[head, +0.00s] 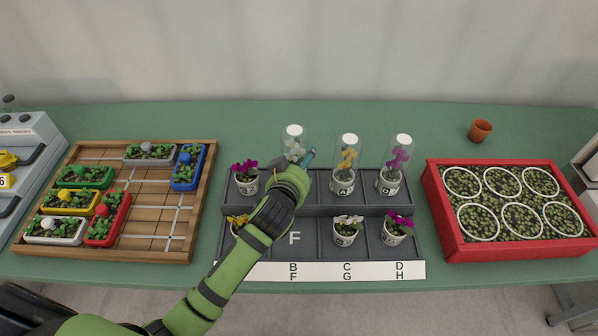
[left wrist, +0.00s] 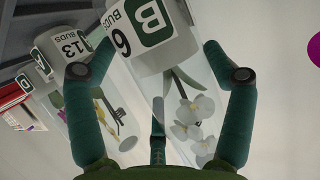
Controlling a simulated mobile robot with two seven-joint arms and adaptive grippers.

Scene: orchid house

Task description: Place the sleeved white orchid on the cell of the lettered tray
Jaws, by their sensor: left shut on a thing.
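The sleeved white orchid (head: 294,141) stands about upright in a clear sleeve over the back row of the grey lettered tray (head: 322,268). My left gripper (head: 298,166) is shut around it; the arm and hand hide its pot in the head view. In the left wrist view the fingers (left wrist: 160,78) lie on both sides of the sleeve, and the white pot (left wrist: 165,50) reads B and 6 buds. I cannot tell whether the pot touches the tray. The front-row cell F (head: 294,239) is bare. My right gripper is not in view.
Sleeved yellow (head: 349,158) and purple (head: 399,158) orchids stand close on the right. Small pots, including a magenta one (head: 245,178) and a white one (head: 347,231), fill other cells. A wooden planter board (head: 160,245) lies left, a red crate (head: 520,250) right.

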